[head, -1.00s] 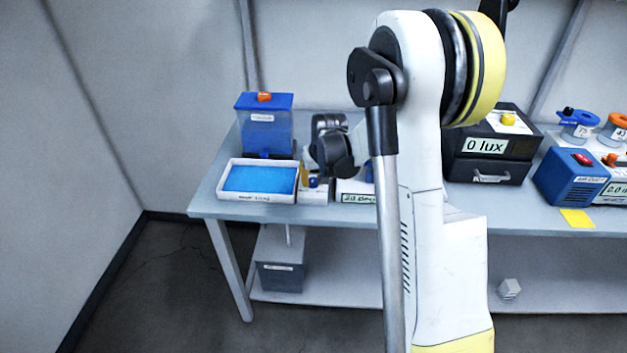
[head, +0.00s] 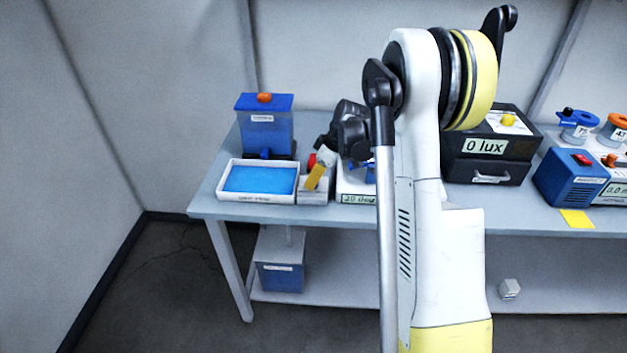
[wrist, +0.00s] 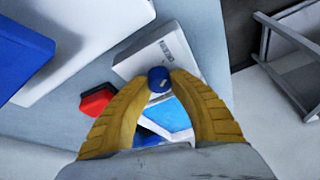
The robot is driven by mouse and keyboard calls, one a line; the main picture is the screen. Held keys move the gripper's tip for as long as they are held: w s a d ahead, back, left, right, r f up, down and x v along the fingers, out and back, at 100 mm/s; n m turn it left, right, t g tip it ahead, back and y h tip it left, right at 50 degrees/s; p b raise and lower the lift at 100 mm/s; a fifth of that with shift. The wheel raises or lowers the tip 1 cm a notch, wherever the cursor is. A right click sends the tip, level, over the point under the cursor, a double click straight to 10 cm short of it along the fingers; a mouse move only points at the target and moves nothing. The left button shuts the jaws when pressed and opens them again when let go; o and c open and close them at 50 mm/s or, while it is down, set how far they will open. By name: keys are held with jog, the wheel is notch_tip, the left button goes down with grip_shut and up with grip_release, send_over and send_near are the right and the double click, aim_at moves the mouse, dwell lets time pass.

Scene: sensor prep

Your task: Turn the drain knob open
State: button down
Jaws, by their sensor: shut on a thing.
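My gripper (wrist: 159,84) has its yellow fingers shut on a small round blue knob (wrist: 159,77), one finger on each side. The knob sits by a white labelled panel (wrist: 158,52). In the head view my gripper (head: 316,179) is tilted over the small white box right of the tray, and it hides the knob there. A red knob (head: 311,160) shows just behind the fingers; a red part (wrist: 97,100) is left of them in the wrist view. The white tray (head: 258,198) holds bright blue liquid. A lower tank (head: 281,277) under the table looks blue.
A blue-lidded tank (head: 268,130) with an orange knob stands behind the tray. A white device with a degree readout (head: 358,197) is close on the right. The black 0 lux box (head: 487,165) and a blue device (head: 572,178) stand further right.

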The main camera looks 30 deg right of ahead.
jog(key=shift+n, duration=0.6)
jog(key=shift+g, duration=0.3)
jog(key=c, duration=1.1)
grip_release()
jog(key=shift+c, duration=0.2)
jog(key=v, duration=1.2)
